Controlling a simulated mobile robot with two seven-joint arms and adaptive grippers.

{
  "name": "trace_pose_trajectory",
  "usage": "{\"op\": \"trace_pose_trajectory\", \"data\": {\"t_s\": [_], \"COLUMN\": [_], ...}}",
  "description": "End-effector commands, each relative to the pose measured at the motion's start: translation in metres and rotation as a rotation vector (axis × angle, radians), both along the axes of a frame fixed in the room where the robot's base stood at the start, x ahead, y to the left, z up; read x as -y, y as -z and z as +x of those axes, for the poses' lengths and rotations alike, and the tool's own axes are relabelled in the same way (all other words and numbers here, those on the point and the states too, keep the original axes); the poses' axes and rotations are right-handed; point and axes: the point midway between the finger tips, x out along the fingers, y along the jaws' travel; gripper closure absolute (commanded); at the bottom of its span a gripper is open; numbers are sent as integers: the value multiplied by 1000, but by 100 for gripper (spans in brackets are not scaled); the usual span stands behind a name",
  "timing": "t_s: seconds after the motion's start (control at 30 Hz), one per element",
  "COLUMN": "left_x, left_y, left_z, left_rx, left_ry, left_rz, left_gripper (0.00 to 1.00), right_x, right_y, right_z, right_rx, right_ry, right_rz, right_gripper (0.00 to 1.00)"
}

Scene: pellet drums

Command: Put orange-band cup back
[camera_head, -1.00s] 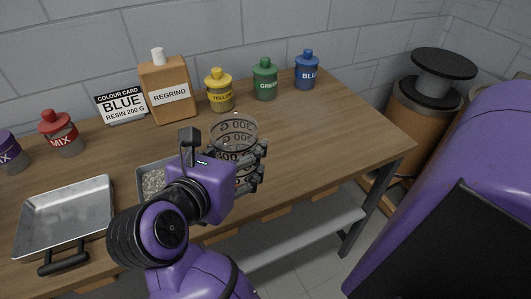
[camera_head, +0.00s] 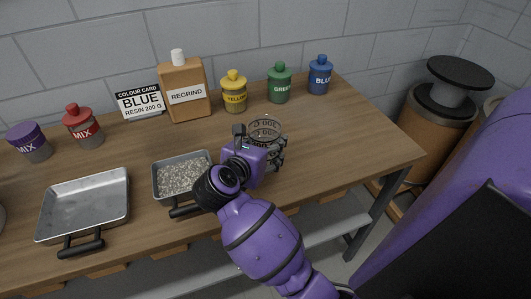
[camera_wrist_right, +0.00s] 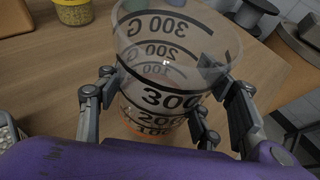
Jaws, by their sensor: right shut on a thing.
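The clear cup (camera_head: 265,128) has black 300 G, 200 and 100 marks; it also shows in the right wrist view (camera_wrist_right: 172,60), with an orange tint near its bottom. My right gripper (camera_head: 277,151) is shut on the cup, its fingers on both sides of the wall in the right wrist view (camera_wrist_right: 170,98). The cup is upright or slightly tilted over the right part of the wooden table (camera_head: 350,140). Its base is hidden, so I cannot tell whether it touches the table. I see no pellets in it. My left gripper is out of view.
A small tray of grey pellets (camera_head: 158,185) is left of my gripper, and an empty metal tray (camera_head: 85,207) farther left. Yellow (camera_head: 234,93), green (camera_head: 279,84) and blue (camera_head: 320,76) bottles, the regrind container (camera_head: 185,92) and colour card (camera_head: 140,101) stand behind. The table's right end is clear.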

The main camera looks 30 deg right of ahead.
Motion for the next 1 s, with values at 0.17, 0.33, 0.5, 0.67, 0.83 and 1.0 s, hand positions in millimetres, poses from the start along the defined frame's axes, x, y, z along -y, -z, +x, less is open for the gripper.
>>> {"op": "trace_pose_trajectory", "data": {"t_s": [0.17, 0.33, 0.5, 0.67, 0.83, 1.0], "left_x": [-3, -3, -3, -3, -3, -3], "left_y": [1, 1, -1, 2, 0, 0], "left_z": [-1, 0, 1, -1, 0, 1], "left_rx": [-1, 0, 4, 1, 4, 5], "left_ry": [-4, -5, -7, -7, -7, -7], "left_rz": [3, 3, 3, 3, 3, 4], "left_gripper": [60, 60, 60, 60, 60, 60], "right_x": [4, 4, 3, 3, 3, 3], "right_y": [27, 36, 35, 41, 39, 39], "right_z": [3, 3, 3, 3, 3, 3], "right_rx": [-5, 0, 0, -2, -1, -1], "right_ry": [0, 1, 0, 0, 0, 0], "right_rz": [-4, 0, 0, 0, 0, 0], "right_gripper": [81, 81, 81, 81, 20, 20]}}
